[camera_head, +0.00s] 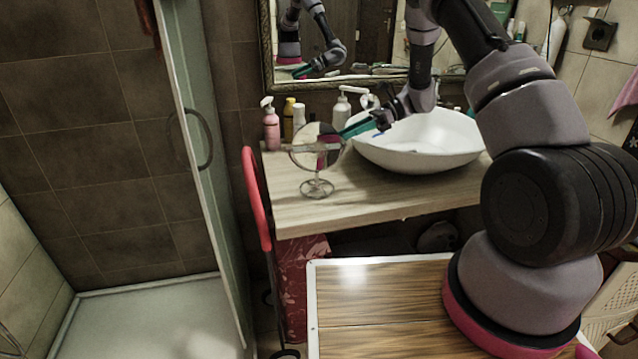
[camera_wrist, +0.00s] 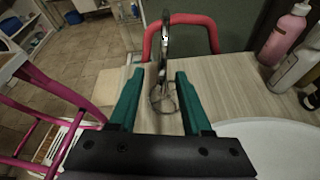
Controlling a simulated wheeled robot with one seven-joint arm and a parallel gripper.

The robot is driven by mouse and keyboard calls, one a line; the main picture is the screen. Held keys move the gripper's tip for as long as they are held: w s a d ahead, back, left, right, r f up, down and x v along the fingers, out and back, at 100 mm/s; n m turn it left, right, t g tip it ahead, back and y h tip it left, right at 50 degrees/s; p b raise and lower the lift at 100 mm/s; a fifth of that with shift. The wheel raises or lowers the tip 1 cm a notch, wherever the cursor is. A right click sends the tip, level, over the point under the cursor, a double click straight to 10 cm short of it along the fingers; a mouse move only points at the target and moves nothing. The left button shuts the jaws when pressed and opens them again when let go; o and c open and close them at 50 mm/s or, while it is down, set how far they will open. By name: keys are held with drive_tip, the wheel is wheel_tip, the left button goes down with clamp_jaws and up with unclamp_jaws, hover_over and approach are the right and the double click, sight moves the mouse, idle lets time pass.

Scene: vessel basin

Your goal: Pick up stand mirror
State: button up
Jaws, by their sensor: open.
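The stand mirror (camera_head: 317,187) is a round mirror on a thin stem with a round metal foot. It stands upright on the wooden counter, left of the basin in the head view. In the wrist view the mirror (camera_wrist: 165,42) is seen nearly edge-on, with its foot (camera_wrist: 166,104) below. My gripper (camera_head: 348,131) is open, with teal fingers, and reaches toward the mirror from the right. In the wrist view my gripper (camera_wrist: 158,75) has one finger on each side of the mirror stand. I cannot tell whether a finger touches it.
The white basin (camera_head: 420,160) sits right of the mirror. A pink bottle (camera_head: 271,128) and other bottles stand behind, against the wall. A red chair back (camera_head: 256,197) rises at the counter's left edge. A glass shower door (camera_head: 205,170) stands further left. The front counter (camera_head: 345,212) is bare.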

sight(318, 153)
drive_tip(key=x, duration=1)
drive_tip(key=shift+w, duration=0.1)
clamp_jaws()
drive_tip(key=shift+r, duration=0.1)
idle(1.1)
